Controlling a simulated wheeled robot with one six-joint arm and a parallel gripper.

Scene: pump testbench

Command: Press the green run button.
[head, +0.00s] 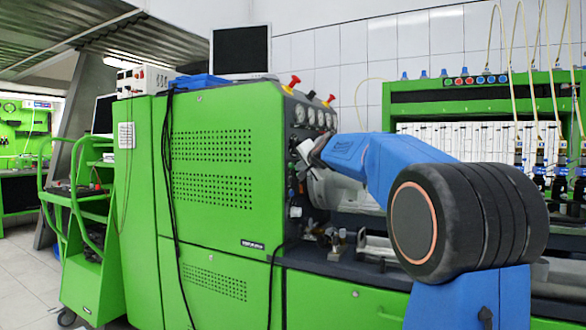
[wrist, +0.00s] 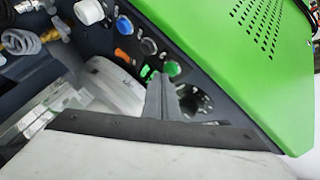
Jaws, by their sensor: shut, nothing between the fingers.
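The control panel of the green testbench cabinet fills the upper middle of the wrist view. A small green button (wrist: 145,71) shows there, partly hidden beside the fingertips. My gripper (wrist: 160,78) is shut and empty, its fingers pointing at the panel just right of the green button. I cannot tell whether the tips touch the panel. In the head view my gripper (head: 303,148) is at the cabinet's right side face, and the green button is hidden there.
The green cabinet (head: 212,200) stands left of my arm.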

